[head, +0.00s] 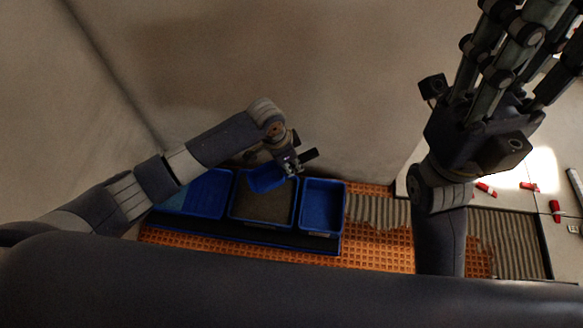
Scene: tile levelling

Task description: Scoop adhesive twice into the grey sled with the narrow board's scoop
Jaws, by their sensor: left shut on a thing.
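My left gripper (291,166) is shut on a blue scoop (264,179). It holds the scoop tilted over the back of the middle blue tub (262,223); I cannot tell if the scoop touches the adhesive. Grey-brown adhesive (262,207) fills the floor of that tub. The tub stands on a narrow dark board (240,241), between two other blue tubs. My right gripper (510,60) is raised at the upper right, away from the tubs. Its fingers point up and are cut by the frame edge. I cannot make out the grey sled.
A blue tub (207,194) stands left and another (322,207) right of the middle one. Orange matting (377,256) lies around the board, with ridged grey adhesive (380,210) to the right. Pale tiles with red pieces (486,189) lie at the far right. Bare floor is behind.

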